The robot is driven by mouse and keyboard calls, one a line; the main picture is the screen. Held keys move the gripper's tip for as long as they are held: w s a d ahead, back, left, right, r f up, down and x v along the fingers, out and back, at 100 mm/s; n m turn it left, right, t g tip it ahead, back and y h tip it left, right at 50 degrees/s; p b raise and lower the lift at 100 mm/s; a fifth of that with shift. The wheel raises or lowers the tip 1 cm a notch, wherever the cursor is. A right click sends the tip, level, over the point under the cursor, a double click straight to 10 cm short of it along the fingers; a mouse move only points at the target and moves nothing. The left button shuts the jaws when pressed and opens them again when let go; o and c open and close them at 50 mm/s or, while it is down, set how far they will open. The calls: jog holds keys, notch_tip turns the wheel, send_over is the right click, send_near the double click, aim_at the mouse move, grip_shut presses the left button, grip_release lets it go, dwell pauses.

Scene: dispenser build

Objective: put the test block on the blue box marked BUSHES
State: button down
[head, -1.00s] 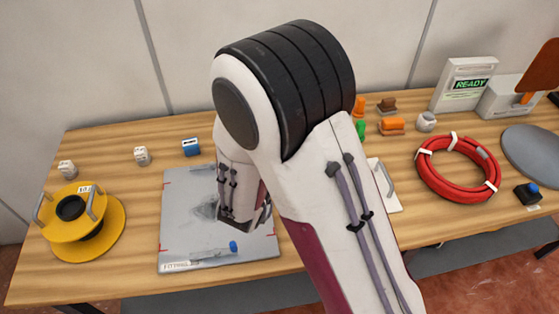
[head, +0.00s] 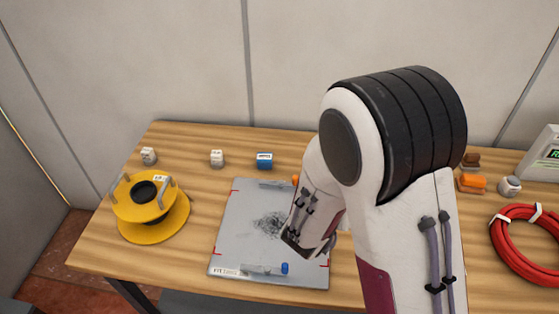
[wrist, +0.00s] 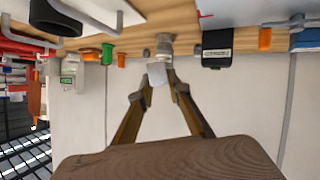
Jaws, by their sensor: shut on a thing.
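In the wrist view my gripper (wrist: 160,82) is shut on a small pale grey block (wrist: 157,73), which I take for the test block. It sits between the fingertips. The gripper and held block do not show in the head view, where my arm covers them. A blue box (head: 264,161) with a white label stands at the back of the table, behind the grey plate; its lettering is too small to read. My arm's end is right of and nearer than this box. In the wrist view a blue thing shows at the right edge (wrist: 306,39); I cannot tell whether it is the same box.
The grey plate (head: 240,215) with handles and a blue knob (head: 285,268) lies mid-table. An orange piece (head: 472,183) and red hose coil (head: 505,240) are right. Bare wood surrounds the blue box.

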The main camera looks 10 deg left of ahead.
jog(key=shift+d, duration=0.2)
jog(key=shift+w+f, duration=0.15)
jog(key=shift+w, duration=0.1)
jog(key=w+a+r+n+t+y, duration=0.1)
jog(key=w+a+r+n+y, duration=0.2)
jog(key=w+a, duration=0.75)
notch_tip(320, 180, up, 2)
jog(key=n+y, duration=0.4)
jog(key=y, duration=0.3)
send_over(265, 159)
jog(key=shift+f+g+y, duration=0.1)
jog(key=shift+g+y, duration=0.2)
jog(key=shift+g, duration=0.1)
jog(key=shift+f, duration=3.1)
